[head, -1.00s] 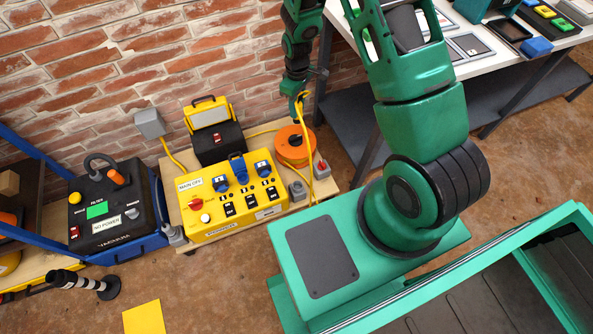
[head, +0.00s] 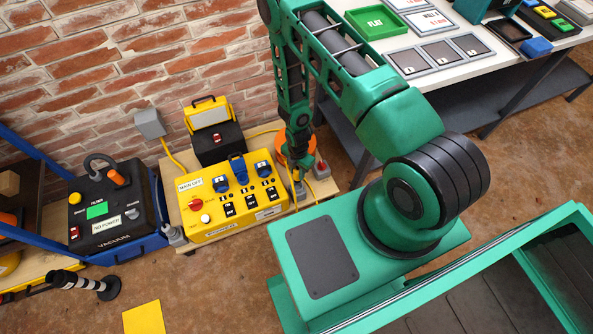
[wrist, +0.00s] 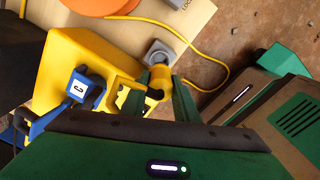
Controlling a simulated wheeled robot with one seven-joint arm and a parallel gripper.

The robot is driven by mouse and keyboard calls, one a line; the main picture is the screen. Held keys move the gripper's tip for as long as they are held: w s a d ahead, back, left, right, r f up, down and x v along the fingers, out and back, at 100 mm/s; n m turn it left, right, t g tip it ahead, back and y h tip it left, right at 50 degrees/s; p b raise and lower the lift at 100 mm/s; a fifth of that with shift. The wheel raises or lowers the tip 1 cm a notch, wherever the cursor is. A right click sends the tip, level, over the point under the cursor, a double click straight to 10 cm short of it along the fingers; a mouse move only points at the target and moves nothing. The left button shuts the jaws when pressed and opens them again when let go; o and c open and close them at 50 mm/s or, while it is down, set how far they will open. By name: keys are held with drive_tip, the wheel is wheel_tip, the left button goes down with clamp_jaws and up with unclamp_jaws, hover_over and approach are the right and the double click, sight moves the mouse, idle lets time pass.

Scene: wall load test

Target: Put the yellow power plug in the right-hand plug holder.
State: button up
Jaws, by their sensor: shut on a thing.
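The yellow power plug (wrist: 160,77) is held between the green fingers of my gripper (wrist: 161,92) in the wrist view. Its far end overlaps the grey right-hand plug holder (wrist: 160,50), a small grey socket on the wooden board beside the yellow power box (wrist: 88,50). I cannot tell whether the plug is seated in it or just above it. The plug's yellow cable (wrist: 205,88) curves off to the right. In the head view my gripper (head: 299,186) points down at the right end of the power box (head: 232,203), hiding most of the plug and holder.
An orange cable reel (head: 284,157) stands just behind my gripper. A grey box with a red switch (head: 321,168) is to its right. The blue-handled plugs (head: 238,168) rise from the power box. The black vacuum unit (head: 108,212) is at the left.

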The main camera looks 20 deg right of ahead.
drive_tip(key=shift+f, duration=3.5)
drive_tip(key=shift+f, duration=0.65)
drive_tip(key=o, duration=1.7)
drive_tip(key=shift+c, duration=0.2)
drive_tip(key=shift+r, duration=3.5)
